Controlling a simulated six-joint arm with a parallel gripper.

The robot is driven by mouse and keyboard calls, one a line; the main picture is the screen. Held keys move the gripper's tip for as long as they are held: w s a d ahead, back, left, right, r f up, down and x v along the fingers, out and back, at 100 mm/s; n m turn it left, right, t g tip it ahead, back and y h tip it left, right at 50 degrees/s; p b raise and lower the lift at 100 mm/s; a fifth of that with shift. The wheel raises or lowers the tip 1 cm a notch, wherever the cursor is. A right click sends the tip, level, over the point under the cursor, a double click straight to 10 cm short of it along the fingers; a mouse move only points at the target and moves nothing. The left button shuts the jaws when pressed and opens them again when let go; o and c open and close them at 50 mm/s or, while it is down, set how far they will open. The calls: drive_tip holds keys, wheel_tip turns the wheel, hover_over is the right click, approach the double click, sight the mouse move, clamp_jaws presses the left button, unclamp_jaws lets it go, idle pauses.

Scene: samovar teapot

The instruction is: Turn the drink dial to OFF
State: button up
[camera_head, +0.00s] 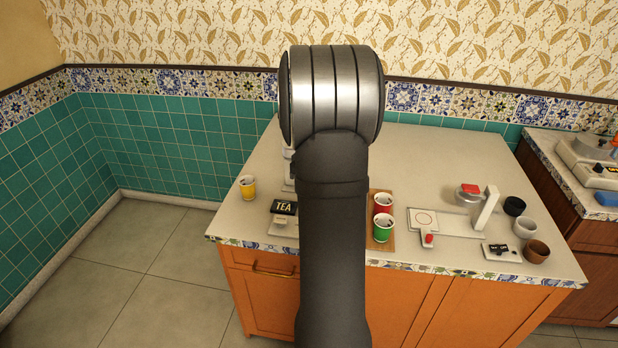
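My dark grey arm with its silver joint fills the middle of the view. My gripper is not in view. A small black sign reading TEA (284,207) stands on the counter just left of my arm, with a pale base (283,228) in front of it. A pale upright object (289,170) shows behind it, mostly hidden by my arm. No drink dial or OFF mark can be made out, and the arm may cover it. A small white plate with a black part (497,250) lies near the front right; I cannot tell what it is.
The counter (420,155) is clear at the back. A white device (488,208) and several small cups stand further right.

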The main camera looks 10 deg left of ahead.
drive_tip(key=shift+r, duration=1.75)
wheel_tip(320, 180, down, 18)
drive_tip(key=shift+r, duration=0.25)
drive_tip(key=shift+r, duration=0.1)
